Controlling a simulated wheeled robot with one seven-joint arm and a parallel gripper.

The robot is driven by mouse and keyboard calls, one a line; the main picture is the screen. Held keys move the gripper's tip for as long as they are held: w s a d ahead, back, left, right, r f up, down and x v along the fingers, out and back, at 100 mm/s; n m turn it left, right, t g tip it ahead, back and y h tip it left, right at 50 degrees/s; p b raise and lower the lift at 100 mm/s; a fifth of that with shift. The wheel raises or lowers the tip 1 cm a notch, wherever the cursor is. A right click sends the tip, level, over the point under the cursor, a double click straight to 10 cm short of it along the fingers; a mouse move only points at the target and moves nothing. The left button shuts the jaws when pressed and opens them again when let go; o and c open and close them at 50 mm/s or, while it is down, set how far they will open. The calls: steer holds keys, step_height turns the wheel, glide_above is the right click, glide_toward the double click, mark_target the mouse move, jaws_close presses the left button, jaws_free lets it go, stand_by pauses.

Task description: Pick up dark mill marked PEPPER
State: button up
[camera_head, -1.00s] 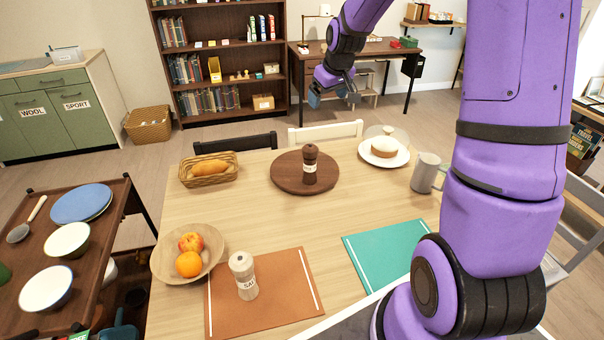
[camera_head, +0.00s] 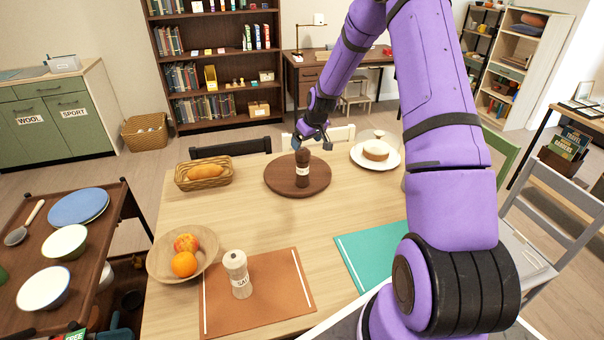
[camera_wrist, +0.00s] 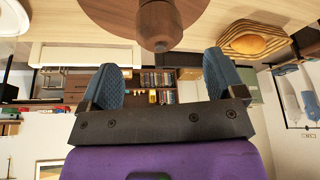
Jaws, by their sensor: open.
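The dark mill (camera_head: 302,168) stands upright on a round dark wooden board (camera_head: 275,183) at the far middle of the table; its label is too small to read. A pale mill marked SALT (camera_head: 238,272) stands on the brown placemat (camera_head: 285,290).
A bread basket (camera_head: 204,174) is left of the board, also in the wrist view (camera_wrist: 256,38). A plate with a cake (camera_head: 376,155) is right. A fruit bowl (camera_head: 160,262) and teal placemat (camera_head: 370,252) are nearer. Chairs (camera_head: 235,148) stand behind the table.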

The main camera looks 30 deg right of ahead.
mark_target(303, 149)
steer(key=shift+x, duration=3)
steer(key=shift+w, duration=0.1)
steer(key=shift+r, duration=0.1)
steer(key=c, duration=1.4)
